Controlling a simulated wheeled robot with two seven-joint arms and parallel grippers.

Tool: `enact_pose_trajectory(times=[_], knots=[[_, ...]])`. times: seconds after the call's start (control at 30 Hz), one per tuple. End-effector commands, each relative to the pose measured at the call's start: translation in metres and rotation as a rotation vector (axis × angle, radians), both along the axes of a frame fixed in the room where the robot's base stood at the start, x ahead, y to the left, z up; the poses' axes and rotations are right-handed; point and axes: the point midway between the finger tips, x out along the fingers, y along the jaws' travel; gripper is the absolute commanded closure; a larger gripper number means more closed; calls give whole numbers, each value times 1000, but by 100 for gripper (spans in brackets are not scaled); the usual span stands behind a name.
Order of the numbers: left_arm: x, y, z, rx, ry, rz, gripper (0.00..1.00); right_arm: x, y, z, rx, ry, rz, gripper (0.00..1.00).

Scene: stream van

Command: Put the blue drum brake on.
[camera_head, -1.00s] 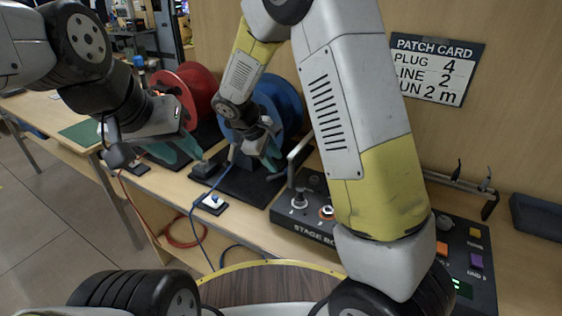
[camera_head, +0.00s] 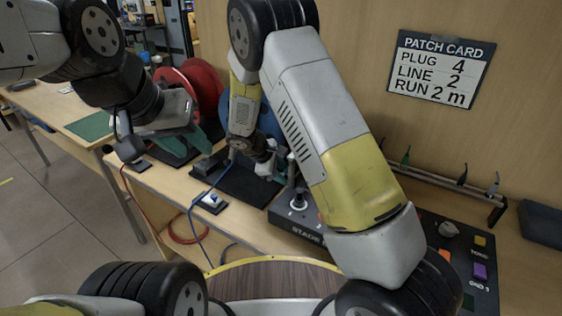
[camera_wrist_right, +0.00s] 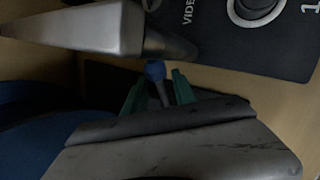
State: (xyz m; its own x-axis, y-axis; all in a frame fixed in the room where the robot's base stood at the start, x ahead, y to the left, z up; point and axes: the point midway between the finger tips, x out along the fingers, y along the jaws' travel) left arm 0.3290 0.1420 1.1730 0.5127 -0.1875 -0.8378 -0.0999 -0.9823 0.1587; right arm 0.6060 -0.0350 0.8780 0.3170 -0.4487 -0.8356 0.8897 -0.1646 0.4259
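The blue drum (camera_head: 270,122) stands on a black base (camera_head: 245,186) on the bench, partly hidden behind my right arm. It also fills the lower left of the right wrist view (camera_wrist_right: 40,150). My right gripper (camera_head: 277,166) is beside the drum's right side. In the right wrist view its green fingers (camera_wrist_right: 158,92) stand apart, with a blue-tipped brake lever (camera_wrist_right: 156,70) between them; I cannot tell whether they touch it. My left gripper (camera_head: 195,140) is in front of the red drum (camera_head: 200,88); its opening is not clear.
A stage box (camera_head: 295,222) sits right of the blue drum. A control panel (camera_head: 462,262) and a rail with hooks (camera_head: 450,182) are farther right. A blue cable (camera_head: 196,218) and a red cable (camera_head: 140,212) hang over the front edge. A patch card (camera_head: 440,70) is on the wall.

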Motion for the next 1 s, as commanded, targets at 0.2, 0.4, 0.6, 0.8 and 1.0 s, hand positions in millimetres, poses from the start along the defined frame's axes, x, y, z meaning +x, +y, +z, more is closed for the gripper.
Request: enact_pose_trajectory(times=[0.2,0.4,0.6,0.8,1.0], knots=[[0,0,0,0,0,0,64,1,-2,-3,1,0,0,67],[0,0,0,0,0,0,64,1,-2,-3,1,0,0,87],[0,0,0,0,0,0,64,1,-2,-3,-1,0,-1,100],[0,0,0,0,0,0,64,1,-4,-3,-3,1,-4,100],[0,0,0,0,0,0,64,1,-5,-3,-4,1,-5,100]])
